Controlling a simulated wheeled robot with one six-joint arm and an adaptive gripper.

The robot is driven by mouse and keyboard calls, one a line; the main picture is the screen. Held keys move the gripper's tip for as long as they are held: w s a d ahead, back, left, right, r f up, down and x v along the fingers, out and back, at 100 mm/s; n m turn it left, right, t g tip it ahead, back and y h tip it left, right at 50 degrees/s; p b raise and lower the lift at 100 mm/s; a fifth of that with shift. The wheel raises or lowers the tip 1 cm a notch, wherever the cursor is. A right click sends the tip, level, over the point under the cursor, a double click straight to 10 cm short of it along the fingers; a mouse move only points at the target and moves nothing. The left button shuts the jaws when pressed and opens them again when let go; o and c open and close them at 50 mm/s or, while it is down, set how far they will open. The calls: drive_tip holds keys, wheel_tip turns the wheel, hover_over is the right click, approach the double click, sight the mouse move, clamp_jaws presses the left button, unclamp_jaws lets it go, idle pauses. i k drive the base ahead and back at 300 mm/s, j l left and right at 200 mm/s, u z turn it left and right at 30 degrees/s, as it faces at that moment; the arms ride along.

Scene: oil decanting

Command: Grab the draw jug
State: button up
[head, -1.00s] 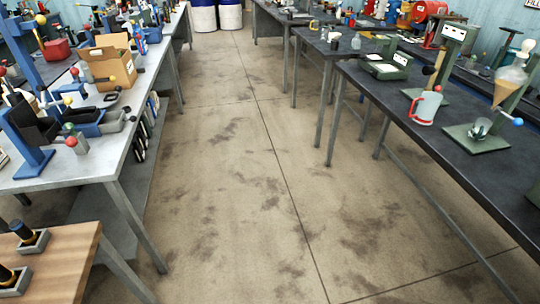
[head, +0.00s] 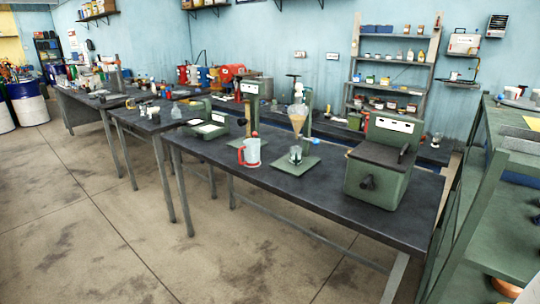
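A pale jug with a red handle and red base (head: 251,152), the only jug I can make out, stands upright on the dark bench (head: 340,195). It is near the front edge, with its handle to the left. To its right, a stand with a green base plate (head: 296,166) holds a funnel-shaped glass vessel with amber liquid (head: 298,116). A small clear beaker (head: 295,154) sits on the plate below it. My gripper is not in view, and nothing is seen touching the jug.
A green boxy machine (head: 382,165) stands right of the stand. A green device with a tall post (head: 250,100) is just behind the jug. Green shelving (head: 480,175) closes off the right side. The floor (head: 100,215) before the benches is clear.

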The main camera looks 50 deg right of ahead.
sight(296, 151)
drive_tip(key=i+j+z, duration=0.2)
drive_tip(key=i, duration=0.3)
drive_tip(key=i+j+z, duration=0.2)
drive_tip(key=i, duration=0.3)
drive_tip(key=i+l, duration=0.05)
drive_tip(key=l, duration=0.05)
